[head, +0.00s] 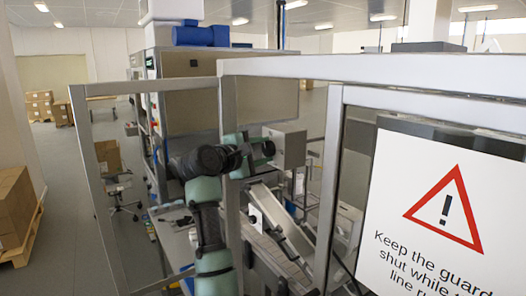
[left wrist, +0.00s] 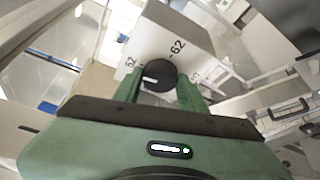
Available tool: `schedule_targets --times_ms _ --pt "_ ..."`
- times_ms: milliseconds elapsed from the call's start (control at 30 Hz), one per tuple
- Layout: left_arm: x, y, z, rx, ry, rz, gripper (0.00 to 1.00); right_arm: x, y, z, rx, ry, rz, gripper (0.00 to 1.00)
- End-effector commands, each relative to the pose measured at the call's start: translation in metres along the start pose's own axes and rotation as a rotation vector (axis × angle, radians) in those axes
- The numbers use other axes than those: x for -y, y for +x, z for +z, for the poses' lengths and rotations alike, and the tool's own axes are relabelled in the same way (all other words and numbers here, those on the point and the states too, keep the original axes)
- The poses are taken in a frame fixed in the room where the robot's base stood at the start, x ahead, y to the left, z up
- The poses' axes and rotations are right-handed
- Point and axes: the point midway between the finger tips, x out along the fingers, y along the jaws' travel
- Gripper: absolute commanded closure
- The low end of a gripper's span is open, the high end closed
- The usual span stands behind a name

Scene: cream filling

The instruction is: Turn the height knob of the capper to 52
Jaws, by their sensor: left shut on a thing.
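The capper's height knob (left wrist: 160,76) is a round black knob with a white mark, on a pale box with printed numbers (left wrist: 177,50). The white mark lies on the knob's left part, roughly on the 52 side. My left gripper (left wrist: 160,88) is shut on the knob, one green finger at each side. In the head view my left gripper (head: 262,150) reaches the grey capper box (head: 288,148). My right gripper is out of view.
A metal guard frame (head: 228,160) stands around my left arm. A warning sign (head: 440,215) about keeping the guard shut fills the right. A sloping metal chute (head: 280,225) lies below the box. Cardboard boxes (head: 14,205) stand on the floor at far left.

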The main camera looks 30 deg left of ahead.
Motion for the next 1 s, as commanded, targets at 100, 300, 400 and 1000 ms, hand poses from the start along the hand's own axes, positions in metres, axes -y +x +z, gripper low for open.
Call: schedule_targets --times_ms 100,300,400,1000 --pt "0.0007 0.0004 0.0 0.001 -0.039 -0.018 0.99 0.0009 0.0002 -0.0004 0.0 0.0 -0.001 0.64" --pt "0.0013 0.0007 -0.0002 0.0 -0.069 -0.033 0.99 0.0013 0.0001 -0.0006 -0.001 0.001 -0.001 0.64" --pt "0.0015 0.0007 -0.0002 0.0 -0.073 -0.036 0.99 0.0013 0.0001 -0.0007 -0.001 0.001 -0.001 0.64" --pt "0.0004 0.0004 0.0 0.001 -0.072 -0.033 0.37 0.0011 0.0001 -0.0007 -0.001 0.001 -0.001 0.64"
